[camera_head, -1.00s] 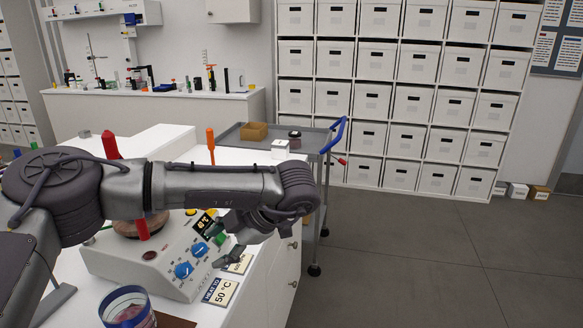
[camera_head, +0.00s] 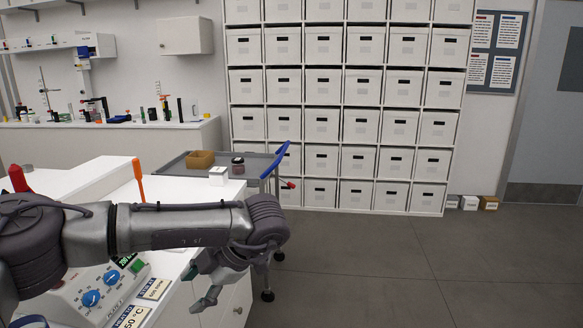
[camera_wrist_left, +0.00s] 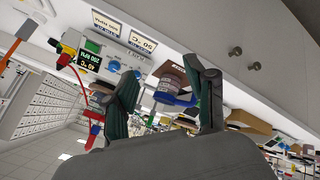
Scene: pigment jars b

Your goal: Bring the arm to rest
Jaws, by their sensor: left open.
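My left gripper (camera_head: 199,287) hangs low in front of the white bench's right end in the head view, fingers pointing down and left. It is open and empty. Its two dark green fingers (camera_wrist_left: 163,76) stand apart in the left wrist view. Only the jar's rim (camera_head: 30,322) shows at the bottom left of the head view. My left arm stretches across the lower left and hides part of the white stirrer hotplate (camera_head: 72,308). The right gripper is in neither view.
The white bench (camera_head: 178,262) carries the hotplate and temperature label cards (camera_head: 153,290). Behind stands a grey cart (camera_head: 178,166) with a blue handle, a tan box (camera_head: 201,159) and a dark jar (camera_head: 238,165). Shelves of white boxes line the wall.

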